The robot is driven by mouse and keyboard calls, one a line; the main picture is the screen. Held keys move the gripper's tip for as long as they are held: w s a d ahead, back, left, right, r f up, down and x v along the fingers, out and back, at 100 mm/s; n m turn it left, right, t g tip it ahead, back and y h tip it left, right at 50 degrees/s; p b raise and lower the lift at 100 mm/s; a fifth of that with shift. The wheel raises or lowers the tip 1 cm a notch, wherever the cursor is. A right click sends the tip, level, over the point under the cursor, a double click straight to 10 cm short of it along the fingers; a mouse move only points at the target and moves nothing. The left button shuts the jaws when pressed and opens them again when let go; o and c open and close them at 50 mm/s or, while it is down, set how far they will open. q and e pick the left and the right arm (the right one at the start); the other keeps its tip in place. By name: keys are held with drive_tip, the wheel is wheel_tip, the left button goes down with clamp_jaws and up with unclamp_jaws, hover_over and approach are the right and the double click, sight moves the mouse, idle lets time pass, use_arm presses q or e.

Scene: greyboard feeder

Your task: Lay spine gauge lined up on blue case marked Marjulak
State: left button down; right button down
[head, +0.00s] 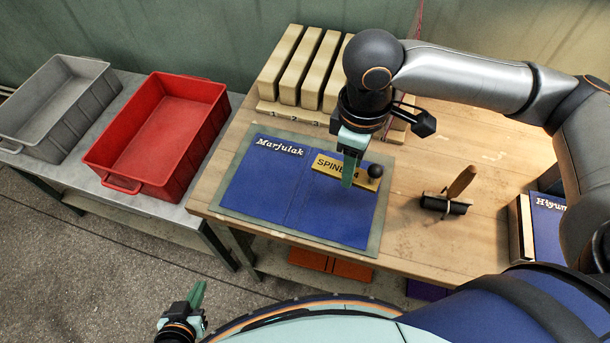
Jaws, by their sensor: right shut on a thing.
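The blue case marked Marjulak (262,188) lies flat on a grey-green mat (231,170) on the wooden bench, with faint lines running down its middle. The spine gauge (326,166) is a yellow bar lettered SPINE, with a black knob at its right end. My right gripper (349,178) is shut on the gauge over the upper right part of the case and hides part of its lettering. The gauge lies crosswise to the middle lines. I cannot tell whether it touches the case. My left gripper (197,297) is low at the left, off the bench, its jaw gap unclear.
A red bin (150,165) and a grey bin (28,138) stand on the left table. Numbered cream blocks (305,65) stand behind the mat. A wooden-handled tool (460,184) rests on a dark holder to the right. Another blue case (548,225) is at the far right.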

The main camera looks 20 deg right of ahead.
sight(317, 166)
drive_tip(key=n, duration=0.2)
drive_tip(key=s+n, duration=0.1)
drive_tip(key=shift+a+r, duration=0.2)
drive_tip(key=shift+a, duration=0.1)
drive_tip(key=s+a+r+n+p, duration=0.25)
drive_tip(key=s+n, duration=0.25)
drive_tip(key=n, duration=1.1)
drive_tip(key=w+f, duration=0.1)
drive_tip(key=w, duration=0.2)
drive_tip(key=w+a+f, duration=0.1)
drive_tip(key=w+f, duration=0.1)
drive_tip(key=w, duration=0.1)
drive_tip(key=w+a+f, duration=0.1)
drive_tip(key=w+f, duration=0.1)
drive_tip(key=w, duration=0.1)
drive_tip(key=shift+w+f, duration=0.15)
drive_tip(key=shift+f, duration=0.1)
drive_tip(key=w+f, duration=0.3)
drive_tip(key=f, duration=0.1)
drive_tip(key=shift+w+a+b, duration=0.1)
drive_tip(key=shift+a+b, duration=0.15)
drive_tip(key=shift+b, duration=0.05)
drive_tip(key=shift+w+f, duration=0.5)
drive_tip(key=shift+f, duration=0.1)
drive_tip(key=shift+a+f, duration=0.1)
drive_tip(key=shift+f, duration=1.55)
drive_tip(key=shift+f, duration=0.1)
